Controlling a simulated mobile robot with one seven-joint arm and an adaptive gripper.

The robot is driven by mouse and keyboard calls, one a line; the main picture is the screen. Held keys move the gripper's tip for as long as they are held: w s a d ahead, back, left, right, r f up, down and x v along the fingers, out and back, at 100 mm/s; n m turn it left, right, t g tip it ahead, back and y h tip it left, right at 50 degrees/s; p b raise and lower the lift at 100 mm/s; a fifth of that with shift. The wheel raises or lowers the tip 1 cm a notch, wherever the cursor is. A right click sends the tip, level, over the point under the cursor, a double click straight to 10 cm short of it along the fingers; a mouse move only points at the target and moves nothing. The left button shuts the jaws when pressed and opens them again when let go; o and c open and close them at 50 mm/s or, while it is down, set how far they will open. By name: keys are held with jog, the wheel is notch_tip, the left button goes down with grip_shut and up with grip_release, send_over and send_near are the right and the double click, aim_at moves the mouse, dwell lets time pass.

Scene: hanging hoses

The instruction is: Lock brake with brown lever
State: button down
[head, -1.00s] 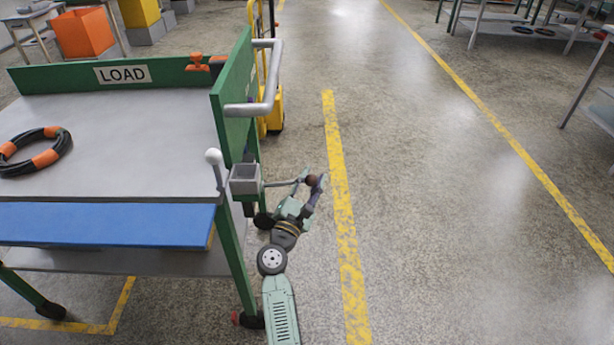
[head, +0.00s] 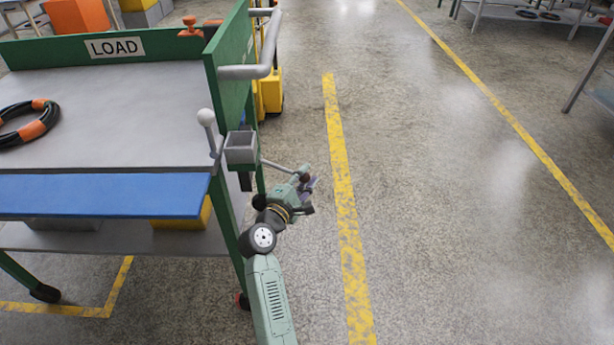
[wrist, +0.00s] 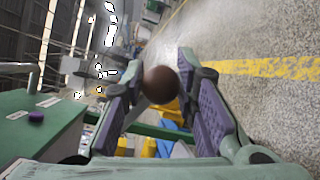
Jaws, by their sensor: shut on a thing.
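The brown lever's round knob (wrist: 160,85) sits between the two purple finger pads of my gripper (wrist: 165,95) in the wrist view. My gripper (head: 306,182) is shut on this knob, beside the right end of the green cart. In the head view the knob is mostly hidden by the fingers. The lever's thin grey rod (head: 278,166) runs from behind a small grey box on the cart and slopes slightly down to the right. A second lever with a white ball (head: 206,117) stands nearly upright left of that box.
The cart (head: 120,62), signed LOAD, carries a black hose (head: 28,122) with orange bands. Its grey handle (head: 262,60) and the grey box (head: 241,147) stand close to my gripper.

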jog(key=shift+a+f, duration=0.25)
jog(key=shift+f, duration=0.05)
jog(key=c, duration=1.3)
grip_release()
jog(key=shift+a, duration=0.1)
jog(key=shift+s+r, duration=0.1)
jog(key=v, duration=1.1)
jog(key=shift+s+a+r, duration=0.1)
jog(key=shift+s+a, duration=0.05)
jog(key=shift+s, duration=0.2)
